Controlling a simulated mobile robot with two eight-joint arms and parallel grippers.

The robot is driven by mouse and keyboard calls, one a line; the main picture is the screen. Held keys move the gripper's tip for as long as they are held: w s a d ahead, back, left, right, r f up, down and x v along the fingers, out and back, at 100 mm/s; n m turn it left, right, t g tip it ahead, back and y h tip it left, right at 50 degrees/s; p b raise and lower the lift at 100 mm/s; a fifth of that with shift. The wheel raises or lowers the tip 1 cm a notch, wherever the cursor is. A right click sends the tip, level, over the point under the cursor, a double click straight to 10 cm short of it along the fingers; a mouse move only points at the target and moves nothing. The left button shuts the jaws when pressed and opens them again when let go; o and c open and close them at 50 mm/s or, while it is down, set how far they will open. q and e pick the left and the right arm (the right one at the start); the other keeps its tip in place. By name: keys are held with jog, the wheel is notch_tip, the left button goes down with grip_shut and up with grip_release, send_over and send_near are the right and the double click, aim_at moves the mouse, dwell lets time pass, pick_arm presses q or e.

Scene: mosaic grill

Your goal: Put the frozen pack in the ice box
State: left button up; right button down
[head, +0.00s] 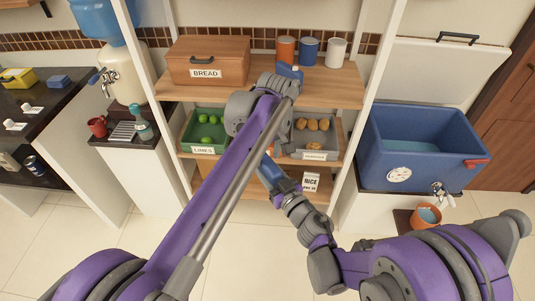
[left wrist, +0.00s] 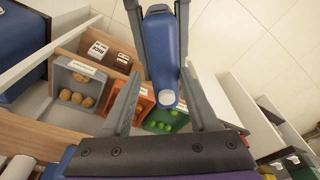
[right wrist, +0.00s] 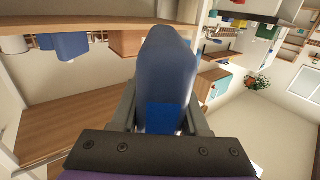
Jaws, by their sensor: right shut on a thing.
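The frozen pack (head: 267,171) is a long blue block with rounded ends. My right gripper (right wrist: 162,112) is shut on it and holds it up in front of the shelves; it fills the middle of the right wrist view (right wrist: 165,75). In the left wrist view the pack (left wrist: 162,55) shows a pale round spot at its near end. My left gripper (left wrist: 162,75) is open, with its fingers on either side of the pack's end and gaps visible. In the head view its fingers are hidden behind my left arm. The ice box (head: 425,150) is a blue cooler at right, lid raised.
The shelves hold a bread box (head: 208,62), canisters (head: 309,52), a green lime bin (head: 206,130) and a grey bin of brown items (head: 312,137). A white upright (head: 370,85) stands between shelves and ice box. A small bucket (head: 427,216) sits below the ice box's tap.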

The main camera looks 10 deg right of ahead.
pick_arm(q)
jog(key=shift+d, duration=0.1)
jog(key=c, duration=0.7)
pick_arm(e)
jog(key=shift+a, duration=0.1)
pick_arm(q)
jog(key=shift+d, duration=0.1)
grip_shut()
pick_arm(e)
jog(key=shift+s+a, duration=0.1)
jog(key=shift+c, duration=2.4)
grip_release()
jog(key=shift+o, duration=0.8)
